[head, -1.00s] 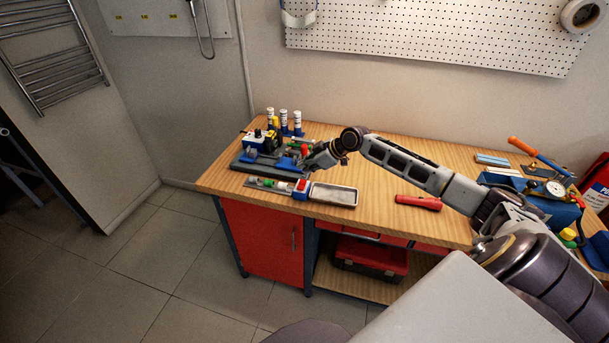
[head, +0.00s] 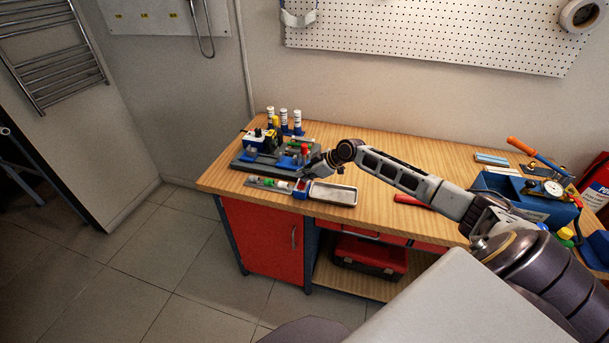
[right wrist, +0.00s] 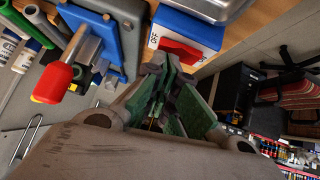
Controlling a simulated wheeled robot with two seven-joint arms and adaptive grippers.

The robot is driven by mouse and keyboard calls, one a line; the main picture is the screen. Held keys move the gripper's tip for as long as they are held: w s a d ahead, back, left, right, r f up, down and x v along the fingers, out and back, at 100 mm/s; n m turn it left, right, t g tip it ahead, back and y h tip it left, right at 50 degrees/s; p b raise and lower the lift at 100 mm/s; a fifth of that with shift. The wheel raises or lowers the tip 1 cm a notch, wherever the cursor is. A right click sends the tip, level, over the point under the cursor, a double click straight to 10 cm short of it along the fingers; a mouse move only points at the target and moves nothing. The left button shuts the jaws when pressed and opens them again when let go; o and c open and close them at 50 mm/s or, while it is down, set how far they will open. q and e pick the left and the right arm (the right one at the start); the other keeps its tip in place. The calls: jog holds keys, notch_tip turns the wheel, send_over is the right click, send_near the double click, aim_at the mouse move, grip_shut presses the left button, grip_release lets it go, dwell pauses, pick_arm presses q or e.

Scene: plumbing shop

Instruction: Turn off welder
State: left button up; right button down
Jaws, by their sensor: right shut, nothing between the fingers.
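A blue and white switch box (head: 301,190) sits at the front of the wooden bench, beside a grey metal tray. In the right wrist view the switch box (right wrist: 190,27) shows a red rocker (right wrist: 181,49) and an "OFF" label at its left end. My right gripper (head: 306,180) is shut and empty, pointing down at the box. In the right wrist view its fingertips (right wrist: 165,68) are just beside the rocker; I cannot tell whether they touch it. A blue and grey fixture (head: 262,160) stands behind, its red-tipped lever (right wrist: 52,82) showing in the wrist view. My left gripper is out of view.
The grey tray (head: 333,194) lies right of the box. Small pipe fittings (head: 266,182) lie to its left. White bottles (head: 284,118) stand at the back. A red tool (head: 408,199) lies under my right arm. A blue toolbox (head: 530,200) stands at right.

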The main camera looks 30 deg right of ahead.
jog(key=shift+f, duration=0.15)
jog(key=shift+w+d+f, duration=0.1)
jog(key=shift+d+f, duration=0.05)
jog(key=shift+a, duration=0.2)
jog(key=shift+s+a+p, duration=0.25)
jog(key=shift+s+p, duration=0.15)
